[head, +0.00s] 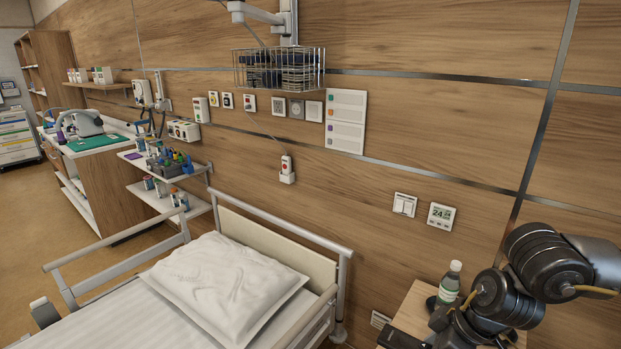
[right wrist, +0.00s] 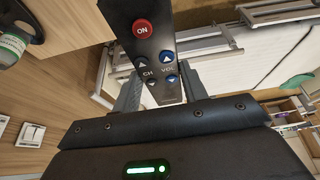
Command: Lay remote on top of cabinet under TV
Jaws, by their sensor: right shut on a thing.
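In the head view my right arm comes in at the lower right, over the small wooden bedside top. A flat black piece (head: 402,337) shows at the bottom edge there; I cannot tell whether it is the remote. My left gripper is not in view. No TV and no cabinet under one can be made out.
A green-labelled bottle (head: 449,284) stands on the wooden bedside top (head: 412,308), close beside my right arm. The bed with a white pillow (head: 228,284) lies to its left. A wood-panelled wall with a wire basket (head: 279,70) is behind. Open floor (head: 60,240) shows at far left.

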